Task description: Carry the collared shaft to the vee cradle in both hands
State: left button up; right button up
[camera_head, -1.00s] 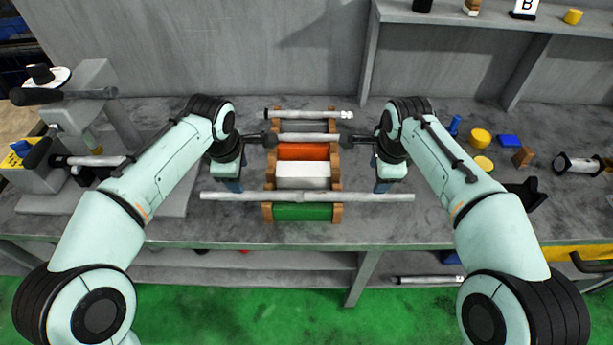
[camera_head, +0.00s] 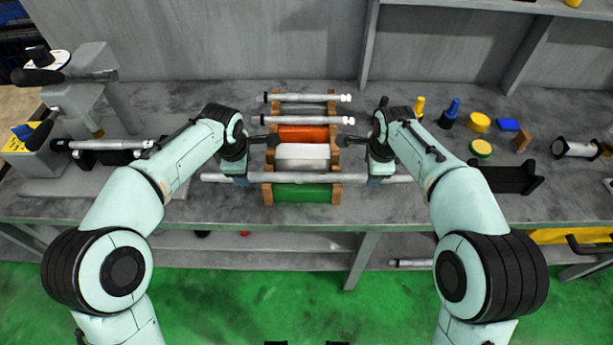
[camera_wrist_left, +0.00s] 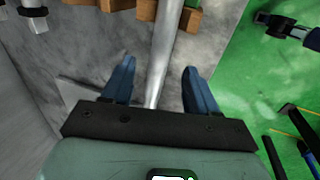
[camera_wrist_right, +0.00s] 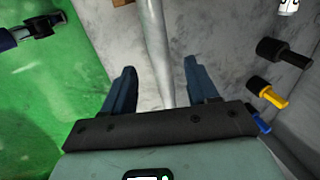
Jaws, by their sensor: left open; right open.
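A long, plain grey shaft (camera_head: 307,178) lies across the front of a wooden rack (camera_head: 267,190), its ends sticking out both sides; I take it for the collared shaft, though no collar is clear. My left gripper (camera_head: 235,181) is at its left part and my right gripper (camera_head: 375,182) at its right part. In the left wrist view the shaft (camera_wrist_left: 165,50) runs between the open blue fingers (camera_wrist_left: 158,80). In the right wrist view the shaft (camera_wrist_right: 154,45) also runs between open fingers (camera_wrist_right: 162,82). A black trough-like block (camera_head: 508,179) at right may be the vee cradle.
Two shorter shafts, a rear one (camera_head: 310,98) and a nearer one (camera_head: 300,120), lie behind on the rack. A grinder-like machine (camera_head: 75,95) with another shaft (camera_head: 105,145) stands left. Yellow and blue small items (camera_head: 479,122) and a spool-like part (camera_head: 575,149) stand right.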

pick_arm(q)
jog(key=shift+x, duration=2.35)
pick_arm(e)
jog(key=shift+x, duration=2.3)
pick_arm(q)
grip_shut()
pick_arm(e)
grip_shut()
pick_arm(q)
jog(key=shift+w+r, duration=0.15)
jog(key=shift+r, duration=0.2)
pick_arm(e)
jog(key=shift+w+r, duration=0.15)
jog(key=shift+r, duration=0.15)
